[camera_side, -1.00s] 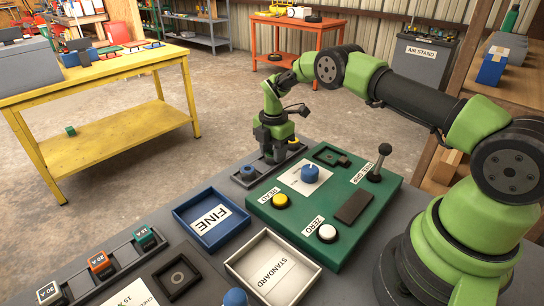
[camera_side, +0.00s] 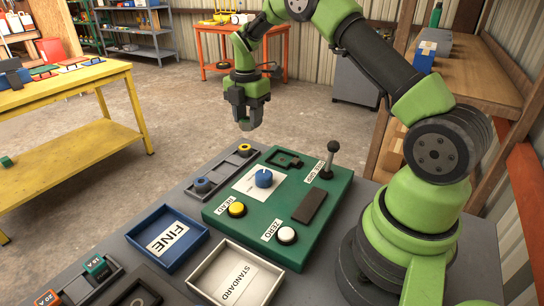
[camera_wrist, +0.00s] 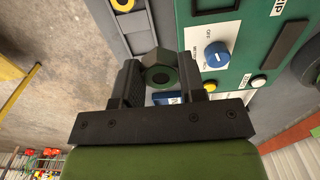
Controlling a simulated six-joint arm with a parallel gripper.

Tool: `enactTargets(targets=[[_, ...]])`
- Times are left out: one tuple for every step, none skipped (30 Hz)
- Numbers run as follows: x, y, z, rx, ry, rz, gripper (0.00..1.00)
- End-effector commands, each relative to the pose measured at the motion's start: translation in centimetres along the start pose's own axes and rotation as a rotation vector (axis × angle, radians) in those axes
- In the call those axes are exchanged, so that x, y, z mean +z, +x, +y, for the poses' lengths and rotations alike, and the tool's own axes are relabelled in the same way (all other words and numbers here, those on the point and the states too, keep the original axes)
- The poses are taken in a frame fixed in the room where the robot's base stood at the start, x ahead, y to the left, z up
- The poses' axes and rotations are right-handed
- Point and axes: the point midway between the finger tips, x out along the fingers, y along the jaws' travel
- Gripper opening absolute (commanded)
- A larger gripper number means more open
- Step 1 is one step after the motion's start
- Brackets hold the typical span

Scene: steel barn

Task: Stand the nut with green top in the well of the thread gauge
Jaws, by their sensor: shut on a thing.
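My gripper (camera_side: 246,122) is raised above the far end of the nut rack (camera_side: 222,170), pointing down. In the wrist view my gripper (camera_wrist: 160,82) is shut on a grey hex nut with a dark green ring on its top (camera_wrist: 160,71). The nut is hard to make out between the fingers in the side view. The green thread gauge (camera_side: 256,220) lies on the bench, nearer than the gripper. A dark square fixture (camera_side: 284,159), probably its well, is at its far end; its inside is too small to tell. The nut is clear of the gauge.
The rack holds a blue-topped nut (camera_side: 203,186) and a yellow-topped one (camera_side: 245,149). The gauge carries a blue knob (camera_side: 264,178), yellow and white buttons, and an upright lever (camera_side: 329,160). Blue FINE (camera_side: 192,259) and white STANDARD (camera_side: 198,286) trays lie in front.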

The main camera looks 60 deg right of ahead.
Motion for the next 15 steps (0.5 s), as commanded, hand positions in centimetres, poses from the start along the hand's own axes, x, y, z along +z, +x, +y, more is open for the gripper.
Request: enactTargets(targets=[[1.0,-0.5,-1.4,0.000,0.005,0.000,0.12],[1.4,-0.7,-2.1,0.001,0.006,-0.001,0.12],[1.9,-0.9,-3.0,0.001,0.005,0.000,0.12],[2.2,-1.0,-3.7,0.001,0.006,0.001,0.12],[2.5,-1.1,-4.3,0.002,0.005,0.000,0.12],[2.8,-1.3,-5.1,0.002,0.006,0.000,0.12],[2.9,-1.4,-5.7,0.002,0.005,0.001,0.12],[3.1,-1.4,-6.1,0.003,0.005,0.001,0.12],[3.2,-1.5,-6.7,0.002,0.006,0.001,0.12],[3.3,-1.6,-7.0,0.003,0.005,0.001,0.12],[3.4,-1.5,-7.3,0.002,0.004,0.001,0.12],[3.4,-1.3,-7.6,0.001,0.004,0.002,0.12],[3.5,-1.0,-7.7,0.000,0.004,0.002,0.12],[3.5,-0.6,-7.8,-0.002,0.004,0.003,0.12],[3.5,0.1,-7.9,-0.002,0.004,0.004,0.12]])
